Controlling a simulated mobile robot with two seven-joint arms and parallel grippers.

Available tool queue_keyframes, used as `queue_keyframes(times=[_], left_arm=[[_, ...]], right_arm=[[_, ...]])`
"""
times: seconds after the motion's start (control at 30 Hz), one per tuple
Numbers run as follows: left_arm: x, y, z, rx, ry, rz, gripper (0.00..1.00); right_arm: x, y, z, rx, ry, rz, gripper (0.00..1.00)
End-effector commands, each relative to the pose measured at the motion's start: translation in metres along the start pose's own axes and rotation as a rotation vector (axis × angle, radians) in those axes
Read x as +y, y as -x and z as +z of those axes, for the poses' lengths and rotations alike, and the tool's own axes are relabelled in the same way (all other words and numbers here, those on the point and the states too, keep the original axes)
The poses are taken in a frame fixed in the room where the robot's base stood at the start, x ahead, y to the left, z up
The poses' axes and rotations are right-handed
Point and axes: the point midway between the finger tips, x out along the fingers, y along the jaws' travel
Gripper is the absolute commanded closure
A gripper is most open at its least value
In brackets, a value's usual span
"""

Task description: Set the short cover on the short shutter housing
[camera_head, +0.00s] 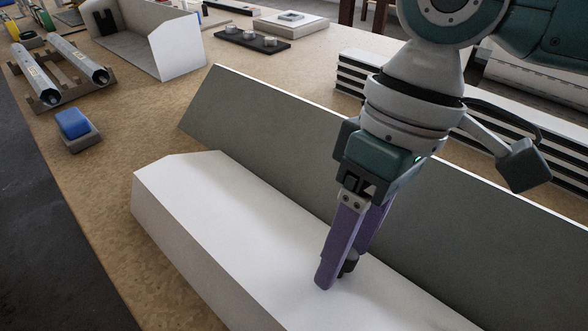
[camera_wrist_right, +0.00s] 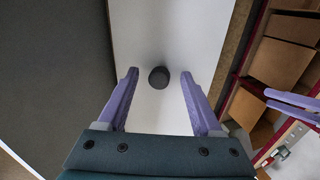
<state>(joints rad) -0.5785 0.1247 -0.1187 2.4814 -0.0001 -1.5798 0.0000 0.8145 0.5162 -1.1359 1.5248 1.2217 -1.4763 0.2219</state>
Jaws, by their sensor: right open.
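A long white angled profile (camera_head: 200,195), which I take to be the short cover, lies in the foreground and runs out of the bottom of the head view. A dark round knob (camera_wrist_right: 159,77) stands on its white face. My right gripper (camera_head: 337,275) is over this face with its purple fingers pointing down. In the right wrist view its open fingers (camera_wrist_right: 159,78) are on either side of the knob, with gaps showing. A white open housing (camera_head: 180,50) stands at the back left; I cannot tell whether it is the short one. Purple fingers at the wrist view's right edge look like my left gripper (camera_wrist_right: 268,98).
A tall grey panel (camera_head: 260,130) with a white edge stands right behind the white profile. A blue block (camera_head: 73,122) and a rack with rollers (camera_head: 40,75) are at the left. A dark strip with knobs (camera_head: 252,40) lies behind. Bare table shows between them.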

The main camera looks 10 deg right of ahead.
Motion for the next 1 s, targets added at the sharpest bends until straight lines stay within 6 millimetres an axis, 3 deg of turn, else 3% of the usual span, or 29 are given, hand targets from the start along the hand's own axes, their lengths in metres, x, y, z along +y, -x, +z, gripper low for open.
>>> queue_keyframes(times=[0.2, 0.8, 1.0], left_arm=[[0.0002, -0.0001, 0.0003, -0.001, -0.001, 0.0, 0.5], [0.0025, -0.0003, 0.0004, -0.002, 0.005, 0.007, 0.5], [0.0032, -0.0003, 0.0004, -0.002, 0.008, 0.009, 0.5]], right_arm=[[0.0, -0.0006, 0.0, 0.0, 0.0, 0.0, 0.34], [0.0002, -0.0002, 0.0, 0.0, 0.0, 0.0, 1.0], [0.0002, -0.0002, 0.0, 0.0, 0.0, 0.0, 1.0]])
